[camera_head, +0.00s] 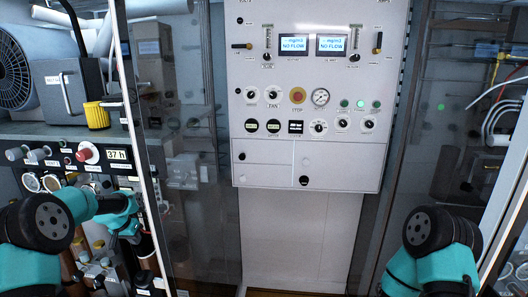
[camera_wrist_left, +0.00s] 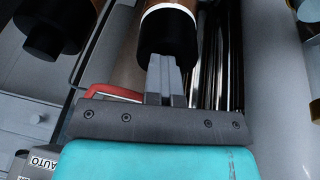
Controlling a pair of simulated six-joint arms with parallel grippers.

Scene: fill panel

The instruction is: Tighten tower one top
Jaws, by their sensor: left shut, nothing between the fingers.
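My left gripper (camera_wrist_left: 165,68) is shut and empty in the left wrist view. Its fingertips are right at the black end of a cylinder (camera_wrist_left: 168,38) with a white ring and a brown body, which looks like a tower; whether they touch it I cannot tell. A second black and brown cylinder (camera_wrist_left: 52,30) is at the upper left. In the head view my left gripper (camera_head: 133,234) is low at the left, among the fittings below the gauge panel. No label shows which tower is number one. My right arm is at the lower right; its gripper is not visible.
A control panel (camera_head: 312,150) with displays and knobs fills the middle. A glass door edge (camera_head: 137,130) stands close to my left arm. A panel with gauges and a "37 h" display (camera_head: 118,154) is above my left gripper. A red-edged part (camera_wrist_left: 112,92) lies beside the fingers.

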